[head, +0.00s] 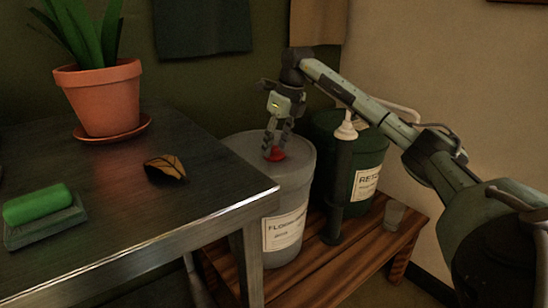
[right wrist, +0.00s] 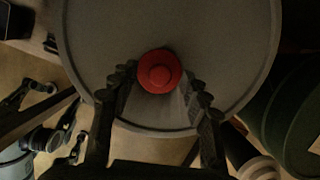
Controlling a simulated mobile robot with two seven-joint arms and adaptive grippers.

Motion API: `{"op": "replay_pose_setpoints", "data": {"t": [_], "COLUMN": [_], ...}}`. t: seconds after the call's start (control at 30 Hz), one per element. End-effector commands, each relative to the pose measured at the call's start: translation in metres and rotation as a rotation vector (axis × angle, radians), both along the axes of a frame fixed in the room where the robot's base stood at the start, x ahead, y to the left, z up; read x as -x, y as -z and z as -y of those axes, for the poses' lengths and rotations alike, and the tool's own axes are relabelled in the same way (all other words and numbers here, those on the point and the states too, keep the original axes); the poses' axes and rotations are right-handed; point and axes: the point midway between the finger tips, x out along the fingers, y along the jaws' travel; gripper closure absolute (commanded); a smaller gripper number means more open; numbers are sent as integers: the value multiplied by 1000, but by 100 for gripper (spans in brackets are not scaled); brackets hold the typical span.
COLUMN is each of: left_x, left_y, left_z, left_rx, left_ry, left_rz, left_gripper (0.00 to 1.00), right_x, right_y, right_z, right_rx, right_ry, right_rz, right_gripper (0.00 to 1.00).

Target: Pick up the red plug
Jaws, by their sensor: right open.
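The red plug (head: 275,154) sits on the lid of the grey bucket (head: 297,175). In the right wrist view the round red plug (right wrist: 159,71) shows from above on the grey lid (right wrist: 100,40). My right gripper (head: 276,146) points down over the plug. Its fingers (right wrist: 160,82) are open, one on each side of the plug's near edge. I cannot tell whether they touch it. My left gripper is not in view.
A dark green bucket (head: 368,157) stands beside the grey one on a wooden bench (head: 345,262), with a dark pump (head: 338,190) in front and a small cup (head: 393,214) at right. A metal table (head: 120,225) at left holds a potted plant (head: 102,98), a dry leaf (head: 165,168) and a green block (head: 37,204).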

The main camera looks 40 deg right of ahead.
Motion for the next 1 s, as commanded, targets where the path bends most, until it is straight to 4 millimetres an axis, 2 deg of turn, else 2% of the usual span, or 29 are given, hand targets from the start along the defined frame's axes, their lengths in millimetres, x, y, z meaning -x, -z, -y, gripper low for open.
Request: {"op": "replay_pose_setpoints", "data": {"t": [0.27,0.6,1.0], "left_x": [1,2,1], "left_y": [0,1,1], "left_z": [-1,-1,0], "left_rx": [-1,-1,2], "left_ry": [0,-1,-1], "left_rz": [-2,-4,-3], "left_gripper": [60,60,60], "right_x": [-2,-2,-2], "right_y": [4,4,-3], "right_z": [0,0,0], "right_rx": [0,0,0], "right_ry": [0,0,0], "right_rz": [2,2,2], "right_gripper": [53,93,93]}}
